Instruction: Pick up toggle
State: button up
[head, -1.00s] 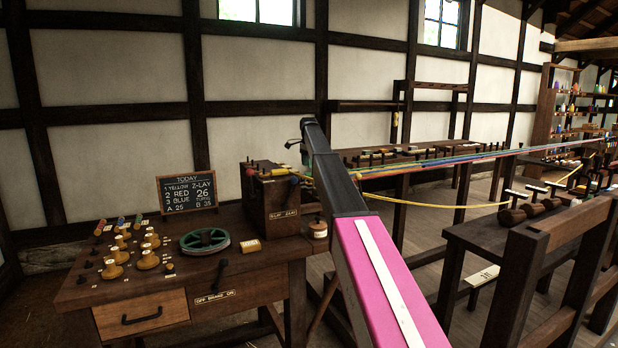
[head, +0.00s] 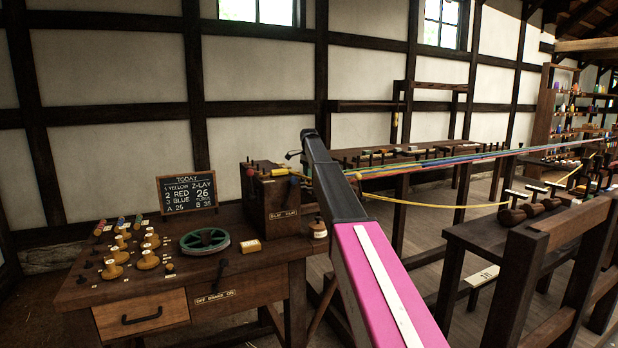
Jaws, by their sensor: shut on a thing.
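My arm reaches forward from the lower right, and its dark far link ends beside the wooden lay box (head: 278,213). My gripper is hidden behind this link, so its fingers and anything between them do not show. A small dark piece juts out left of the link's top, above the box; it is too small to tell what it is. I cannot make out a toggle for certain anywhere in view.
The workbench (head: 115,297) at left holds yellow wooden tops (head: 147,258), a green-rimmed wheel (head: 205,241) and a chalkboard (head: 187,193). Coloured strands (head: 440,162) stretch right from behind my arm. A dark table (head: 480,233) with several wooden pieces stands at right.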

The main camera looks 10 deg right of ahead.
notch_tip(320, 180, up, 10)
dwell(0.6)
jog(key=shift+s+f, duration=0.15)
dwell(0.6)
jog(key=s+f, duration=0.2)
jog(key=f, duration=0.1)
jog(key=s+f, duration=0.1)
jog(key=f, duration=0.1)
jog(key=shift+s+d+f, duration=0.15)
jog(key=shift+s+d, duration=0.2)
jog(key=shift+d, duration=0.05)
dwell(1.1)
jog(key=shift+f, duration=0.45)
dwell(0.6)
jog(key=shift+f, duration=1.35)
